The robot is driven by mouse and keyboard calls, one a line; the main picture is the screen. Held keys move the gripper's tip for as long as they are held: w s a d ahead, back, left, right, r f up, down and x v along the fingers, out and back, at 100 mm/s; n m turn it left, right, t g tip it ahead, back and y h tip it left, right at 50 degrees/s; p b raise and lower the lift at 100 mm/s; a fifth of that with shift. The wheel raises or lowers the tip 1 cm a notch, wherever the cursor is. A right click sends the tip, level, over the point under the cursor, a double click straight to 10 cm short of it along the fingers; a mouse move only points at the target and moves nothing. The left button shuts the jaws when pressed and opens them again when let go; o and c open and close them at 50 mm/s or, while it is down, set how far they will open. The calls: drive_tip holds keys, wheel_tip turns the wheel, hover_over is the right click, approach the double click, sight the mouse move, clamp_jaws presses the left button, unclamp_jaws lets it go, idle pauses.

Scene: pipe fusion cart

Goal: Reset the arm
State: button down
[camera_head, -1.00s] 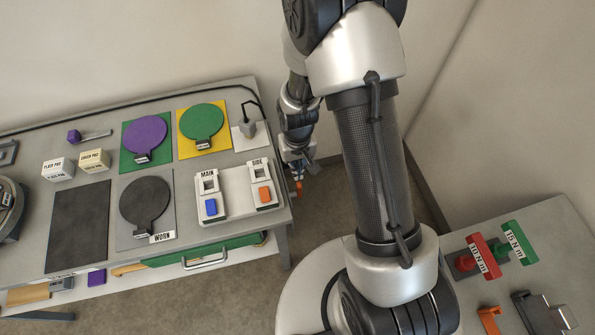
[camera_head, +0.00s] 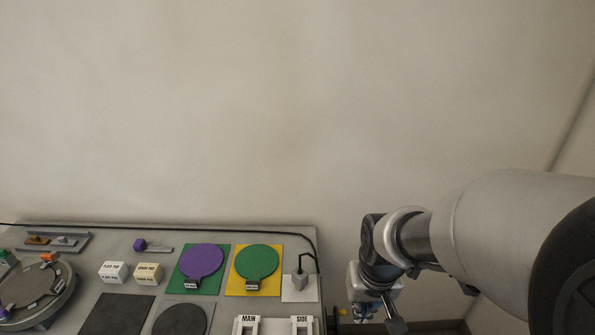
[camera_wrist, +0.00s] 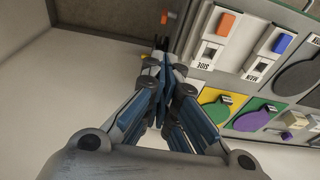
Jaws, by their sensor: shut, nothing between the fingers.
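My gripper shows in the wrist view (camera_wrist: 160,62) with its two fingers brought together and nothing between them. In the head view it hangs at the end of my arm, to the right of the table's right end, partly cut off by the bottom edge (camera_head: 372,316). My arm reaches in from the right side of the head view, bent down at the wrist. In the wrist view the table (camera_wrist: 286,14) lies to the right of the fingers, apart from them.
The table holds a purple disc (camera_head: 202,260) on a green mat, a green disc (camera_head: 257,262) on a yellow mat, two small labelled boxes (camera_head: 113,272) and a round fixture (camera_head: 40,297). MAIN and SIDE switches (camera_wrist: 208,54) sit near its right end. Plain wall fills the back.

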drive_tip(key=s+r+t+b, duration=0.1)
drive_tip(key=s+r, duration=0.3)
drive_tip(key=s, duration=0.3)
drive_tip(key=s+d+r+t+b, duration=0.1)
drive_tip(key=s+r, duration=0.4)
drive_tip(key=s, duration=0.3)
drive_tip(key=shift+r, duration=0.3)
drive_tip(key=shift+d, duration=0.1)
